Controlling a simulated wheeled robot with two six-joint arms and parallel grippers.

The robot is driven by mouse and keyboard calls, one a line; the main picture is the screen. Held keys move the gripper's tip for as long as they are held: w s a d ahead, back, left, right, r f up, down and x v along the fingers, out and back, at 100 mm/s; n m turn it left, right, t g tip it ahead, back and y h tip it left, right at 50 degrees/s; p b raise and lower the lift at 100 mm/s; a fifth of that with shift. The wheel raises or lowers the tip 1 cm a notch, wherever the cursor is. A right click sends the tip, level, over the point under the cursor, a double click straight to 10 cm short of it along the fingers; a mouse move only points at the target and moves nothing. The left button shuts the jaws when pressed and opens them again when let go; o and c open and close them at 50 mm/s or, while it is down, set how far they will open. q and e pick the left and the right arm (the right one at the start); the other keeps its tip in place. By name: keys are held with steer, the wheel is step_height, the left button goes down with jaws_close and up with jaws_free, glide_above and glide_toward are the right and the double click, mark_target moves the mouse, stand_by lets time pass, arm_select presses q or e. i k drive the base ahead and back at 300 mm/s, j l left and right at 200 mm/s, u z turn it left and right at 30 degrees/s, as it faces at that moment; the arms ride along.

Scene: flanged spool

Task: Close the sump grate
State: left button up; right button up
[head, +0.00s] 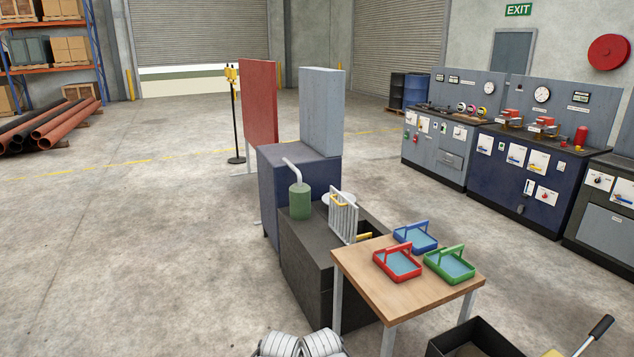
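The sump grate (343,217) is a pale grey barred panel. It stands raised, nearly upright, on top of a dark grey box-shaped sump (305,254). The dark opening (371,228) of the sump shows to the right of the grate, so the grate is open. A small yellow piece (363,237) shows low beside the grate at the opening; I cannot tell what it is fixed to. Neither of my grippers can be made out in the head view.
A green cylinder (300,202) with a white bent pipe stands left of the grate. A wooden table (402,300) with red (381,274), blue (399,246) and green (430,264) trays stands in front right, partly hiding the sump. A dark crate (440,349) is at the bottom. Floor is clear left.

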mark_target(334, 198)
steer(key=i+j+z, duration=0.1)
steer(key=i+z, duration=0.2)
steer(key=i, duration=0.7)
